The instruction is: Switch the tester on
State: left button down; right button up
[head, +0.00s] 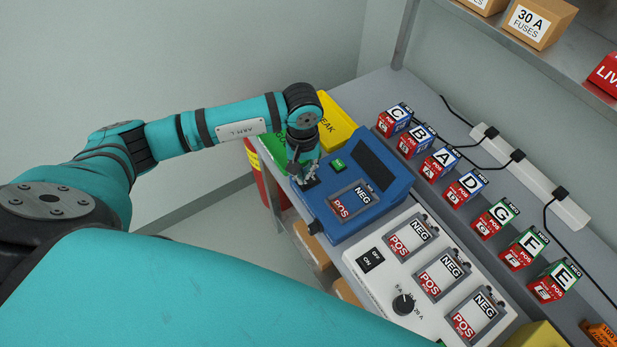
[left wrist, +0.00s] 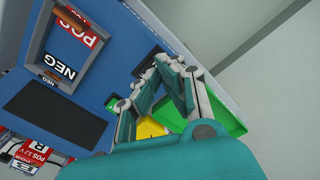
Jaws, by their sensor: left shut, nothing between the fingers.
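The blue tester (head: 350,228) lies on the bench, with a dark blank screen (head: 373,163), a green button (head: 338,166) and an empty POS/NEG cradle. My left gripper (head: 306,182) is shut and empty at the tester's far left corner. A dark switch-like patch lies right at its fingertips, mostly hidden in the head view. In the left wrist view the closed fingertips (left wrist: 160,62) are over or against this black patch (left wrist: 148,62) on the blue panel. I cannot tell whether they touch it or how it is set. My right gripper is not in view.
A white unit (head: 385,285) with three empty cradles, a dial and an ON/OFF switch sits beside the tester. Several lettered batteries (head: 465,187) stand in a row behind. Green and yellow bins (head: 337,120) are beyond my left gripper. A shelf with fuse boxes (head: 535,25) hangs above.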

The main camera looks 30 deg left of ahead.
pick_arm(q)
jog(key=shift+f+b, duration=1.2)
jog(key=shift+b, duration=0.05)
dwell(0.9)
jog(key=shift+r, duration=0.1)
jog(key=shift+r+p, duration=1.55)
jog(key=shift+r, duration=1.9)
jog(key=shift+d, duration=0.1)
